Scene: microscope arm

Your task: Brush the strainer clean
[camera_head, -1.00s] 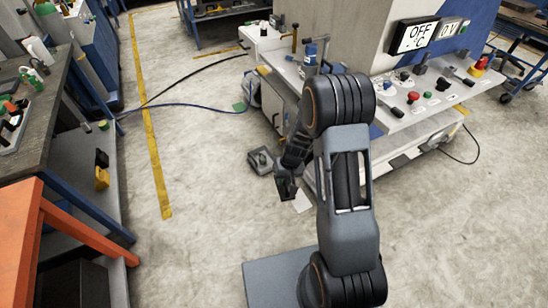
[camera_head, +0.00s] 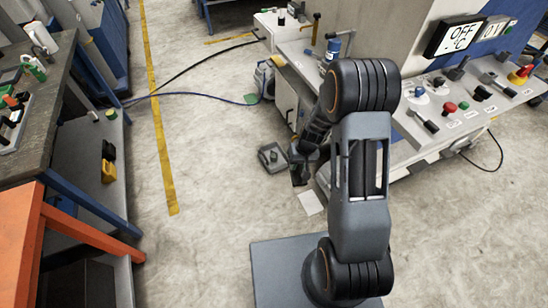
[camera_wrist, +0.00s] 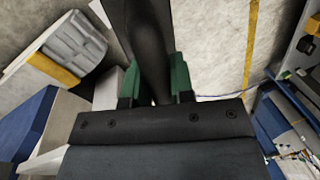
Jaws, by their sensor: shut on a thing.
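My gripper (camera_wrist: 155,85) has its green-padded fingers on both sides of a dark, smooth, handle-like thing (camera_wrist: 148,35), which runs up out of the wrist view. Its far end is out of sight, so I cannot tell whether it is the brush. In the head view my gripper (camera_head: 300,176) is low over the floor, left of the machine bench, and partly hidden by my arm. I cannot make out the strainer for certain. A dark grey open box-like thing (camera_head: 271,158) lies on the floor just left of my gripper.
The machine bench (camera_head: 292,98), with knobs and a blue bottle (camera_head: 333,48), stands right of my gripper. A workbench (camera_head: 50,105) and an orange frame (camera_head: 30,235) are at the left. Cables (camera_head: 190,95) cross the floor. Floor between is mostly clear.

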